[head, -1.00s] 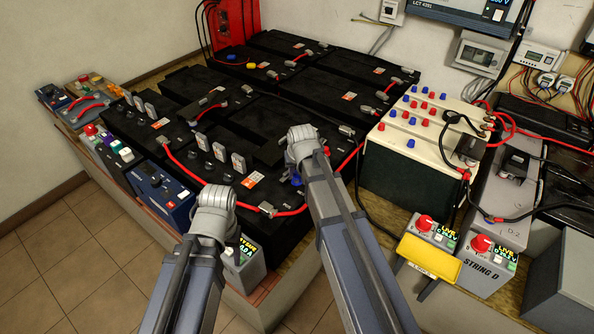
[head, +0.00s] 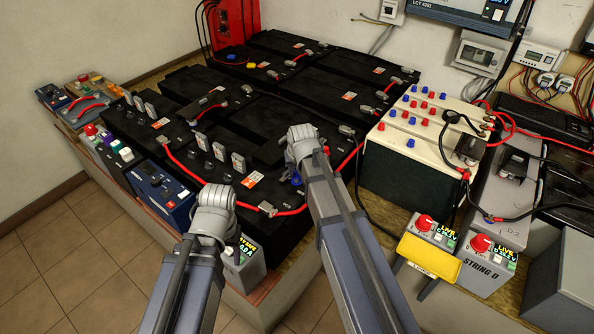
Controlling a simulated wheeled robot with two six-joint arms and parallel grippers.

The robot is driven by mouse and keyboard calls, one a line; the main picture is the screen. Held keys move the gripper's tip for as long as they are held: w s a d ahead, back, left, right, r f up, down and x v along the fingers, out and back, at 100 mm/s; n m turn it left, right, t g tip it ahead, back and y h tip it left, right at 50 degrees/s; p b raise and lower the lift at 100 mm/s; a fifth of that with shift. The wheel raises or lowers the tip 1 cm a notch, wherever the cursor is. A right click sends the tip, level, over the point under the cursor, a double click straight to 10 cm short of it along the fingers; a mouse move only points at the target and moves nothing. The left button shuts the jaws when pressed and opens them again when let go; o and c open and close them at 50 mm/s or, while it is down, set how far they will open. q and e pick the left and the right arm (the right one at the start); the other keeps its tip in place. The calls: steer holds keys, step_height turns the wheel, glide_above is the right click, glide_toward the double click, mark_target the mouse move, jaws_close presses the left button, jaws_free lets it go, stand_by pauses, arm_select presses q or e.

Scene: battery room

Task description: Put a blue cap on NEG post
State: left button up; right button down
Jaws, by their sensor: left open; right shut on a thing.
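My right gripper (head: 301,160) is over the right end of the front black battery (head: 265,115). Its wrist hides most of the jaws. A small blue cap (head: 295,181) shows just left of that arm, at the jaws, and the gripper is shut on it. The post below is hidden by my arm, so I cannot tell whether cap and post touch. No NEG marking is readable. My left gripper (head: 212,215) is open and empty, left of the right one, above the front edge of the batteries; its jaws are mostly hidden behind its wrist.
Red cables (head: 180,165) and grey upright tabs (head: 220,150) stand on the batteries. A cream battery case (head: 400,155) with red and blue caps is at right. Boxes with red knobs (head: 424,222) and a yellow holder (head: 430,258) stand at front right. Floor is free at lower left.

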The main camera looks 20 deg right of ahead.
steer(key=shift+w+a+f+b, duration=0.1)
steer(key=shift+a+f+b, duration=0.05)
steer(key=shift+f+b, duration=0.6)
stand_by(0.8)
steer(key=shift+s+a+f+b, duration=0.1)
steer(key=shift+s+b, duration=0.15)
steer(key=shift+b, duration=0.05)
stand_by(0.4)
steer(key=shift+s+a+f+b, duration=0.1)
steer(key=shift+s+f+b, duration=0.1)
steer(key=shift+f+b, duration=0.3)
stand_by(0.3)
